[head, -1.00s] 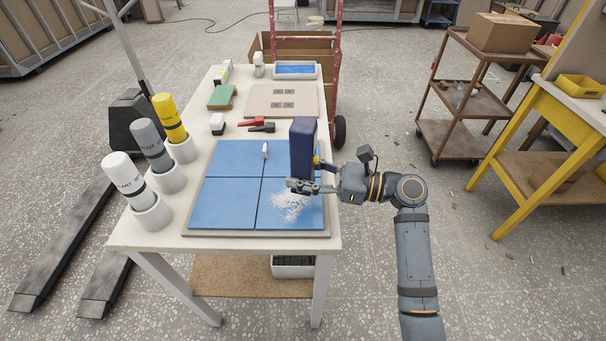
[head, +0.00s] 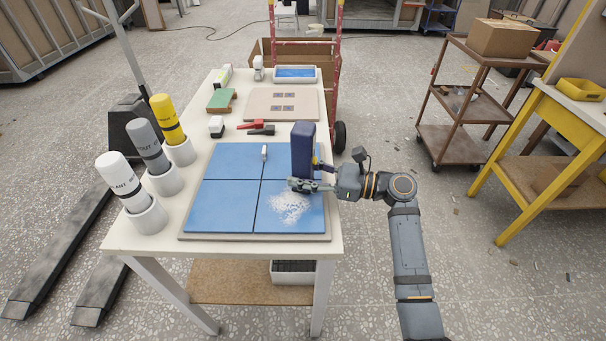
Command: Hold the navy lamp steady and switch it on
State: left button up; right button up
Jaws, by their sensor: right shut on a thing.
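The navy lamp (head: 302,150), a dark upright block, stands at the right side of the blue tiled panel (head: 222,208). My right gripper (head: 304,184) reaches in from the right and is shut on the lamp's lower part. The fingers hide the lamp's base, so I cannot tell whether it touches the panel. No switch can be made out, and the lamp shows no clear glow. My left gripper is out of view.
White speckled powder (head: 290,207) covers the panel below the gripper. A small white object (head: 264,152) stands on the panel. White, grey and yellow tubes in holders line the table's left edge. Red and black tools (head: 262,129) lie behind the panel.

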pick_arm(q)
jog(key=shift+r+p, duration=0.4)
pick_arm(e)
jog(key=shift+f, duration=0.15)
jog(key=o, duration=1.2)
jog(key=shift+f, duration=0.1)
jog(key=c, duration=1.2)
jog(key=shift+o, duration=0.2)
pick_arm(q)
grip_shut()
